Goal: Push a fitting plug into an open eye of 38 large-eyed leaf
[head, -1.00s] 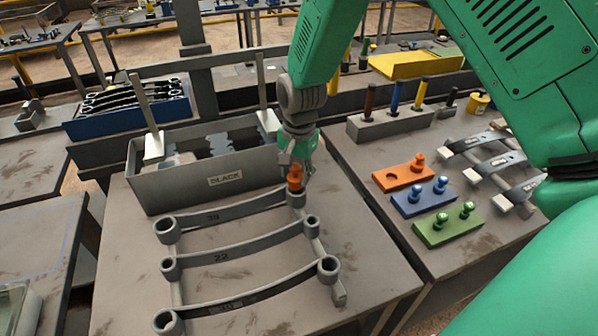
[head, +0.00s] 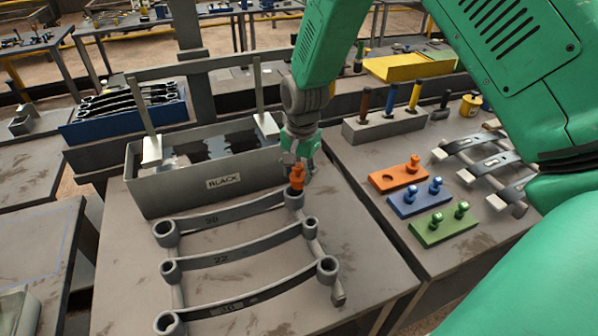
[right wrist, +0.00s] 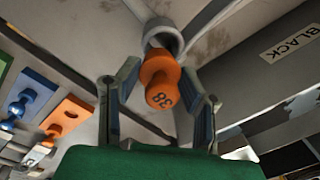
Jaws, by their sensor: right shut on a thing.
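The rear leaf (head: 232,213), whose label looks like 38 but is small, lies on a rack with a round eye at each end. Its left eye (head: 165,233) is open. An orange plug (head: 297,178) stands at its right eye (head: 293,199). My right gripper (head: 299,164) is shut on the plug from above. In the right wrist view the plug (right wrist: 160,76) shows the number 38 between my fingers (right wrist: 160,105). Its far end meets the eye's ring (right wrist: 162,36); how deep it sits is hidden. My left gripper is not in view.
Leaf 22 (head: 255,249) and a front leaf (head: 255,299) lie nearer on the rack. A grey BLACK bin (head: 165,197) stands close behind. On the right table are orange (head: 382,181), blue (head: 408,207) and green (head: 430,234) plug blocks and more leaves.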

